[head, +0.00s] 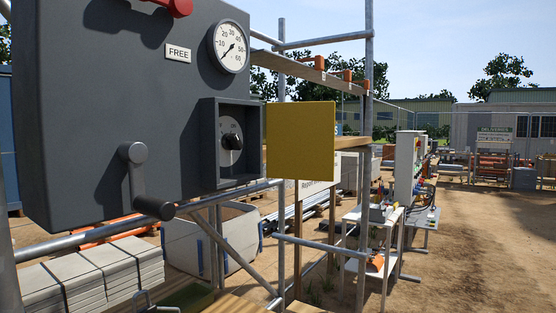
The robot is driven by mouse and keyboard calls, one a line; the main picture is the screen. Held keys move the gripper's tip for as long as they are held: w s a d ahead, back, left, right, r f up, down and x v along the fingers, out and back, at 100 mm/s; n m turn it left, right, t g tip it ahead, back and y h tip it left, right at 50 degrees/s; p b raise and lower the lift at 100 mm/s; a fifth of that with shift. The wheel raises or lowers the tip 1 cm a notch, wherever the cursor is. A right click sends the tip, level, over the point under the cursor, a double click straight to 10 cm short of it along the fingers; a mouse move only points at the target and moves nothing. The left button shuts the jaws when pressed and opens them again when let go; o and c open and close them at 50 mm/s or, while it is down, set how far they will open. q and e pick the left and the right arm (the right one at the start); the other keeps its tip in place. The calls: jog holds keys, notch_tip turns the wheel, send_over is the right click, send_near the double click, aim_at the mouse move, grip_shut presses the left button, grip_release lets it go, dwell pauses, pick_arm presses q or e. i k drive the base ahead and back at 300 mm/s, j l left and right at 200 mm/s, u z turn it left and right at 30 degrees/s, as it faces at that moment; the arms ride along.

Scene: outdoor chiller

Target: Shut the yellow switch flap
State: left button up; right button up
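The yellow switch flap (300,141) stands open, swung out to the right of a square recess (209,150) in the front of a dark grey box (80,90). Its left edge is beside the recess's right side. Inside the uncovered recess is a round dial with a black rotary knob (232,141). Neither of my grippers shows in the head view.
A grey crank handle (138,175) juts from the box left of the recess. A gauge (230,47), a FREE label (178,53) and a red part (176,6) are above. Scaffold tubes (325,247) run below and behind. Open air lies right of the flap's front.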

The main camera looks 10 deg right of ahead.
aim_at(301, 136)
jog(key=i+l+u, duration=0.15)
jog(key=u, duration=1.2)
jog(key=l+u, duration=0.4)
jog(key=l, duration=0.25)
jog(key=l+u, duration=0.45)
jog(key=l, duration=0.25)
jog(key=k+l+u, duration=0.2)
jog(key=l+u, duration=0.2)
jog(key=l, duration=0.2)
jog(key=k+l, duration=0.1)
jog(key=l, duration=0.25)
jog(key=k+l, duration=0.1)
jog(key=l, duration=0.3)
jog(key=k+l, duration=0.15)
jog(key=l, duration=0.2)
jog(key=k+l+u, duration=0.1)
jog(key=l, duration=0.3)
jog(key=k+l, duration=0.1)
jog(key=l, duration=0.25)
jog(key=k+j+z, duration=0.2)
jog(key=k, duration=0.2)
jog(key=l, duration=0.1)
